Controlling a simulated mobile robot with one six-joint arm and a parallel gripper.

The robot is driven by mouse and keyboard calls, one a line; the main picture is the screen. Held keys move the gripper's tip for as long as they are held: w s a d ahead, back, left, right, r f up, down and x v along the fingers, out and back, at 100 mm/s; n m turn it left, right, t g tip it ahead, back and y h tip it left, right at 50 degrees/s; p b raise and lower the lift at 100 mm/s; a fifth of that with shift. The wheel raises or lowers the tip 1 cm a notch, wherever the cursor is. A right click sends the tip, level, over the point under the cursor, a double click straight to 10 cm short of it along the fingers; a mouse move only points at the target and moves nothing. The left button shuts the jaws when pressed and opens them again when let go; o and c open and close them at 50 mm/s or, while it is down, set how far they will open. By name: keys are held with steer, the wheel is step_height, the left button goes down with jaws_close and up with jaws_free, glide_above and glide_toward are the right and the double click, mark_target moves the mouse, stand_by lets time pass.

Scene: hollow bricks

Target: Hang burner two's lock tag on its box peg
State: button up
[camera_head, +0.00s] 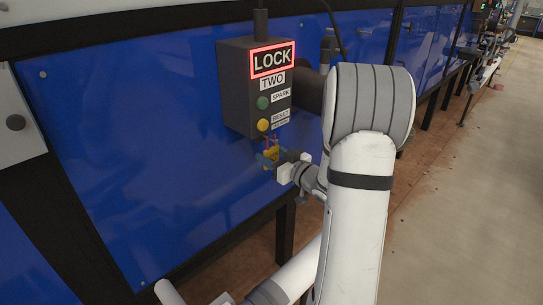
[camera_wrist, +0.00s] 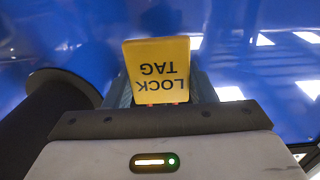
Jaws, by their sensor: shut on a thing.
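The yellow lock tag (camera_wrist: 157,66) fills the middle of the wrist view, its words "LOCK TAG" upside down. My gripper (camera_wrist: 160,100) is shut on its near end. In the head view the small yellow tag (camera_head: 271,155) shows at my gripper (camera_head: 277,160), just below the front of burner two's dark box (camera_head: 240,85). The box carries a red-lit "LOCK" sign (camera_head: 272,60) and a "TWO" label (camera_head: 272,80). The peg cannot be made out clearly, and I cannot tell whether the tag touches it.
The box has a green button (camera_head: 263,103) and a yellow button (camera_head: 263,125). Blue panels (camera_head: 130,150) stand behind. A dark round pipe (camera_head: 308,90) is right of the box, and another dark round part (camera_wrist: 55,115) is at left in the wrist view. Open floor (camera_head: 470,200) lies at right.

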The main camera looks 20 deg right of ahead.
steer(key=o, duration=1.1)
steer(key=shift+c, duration=0.2)
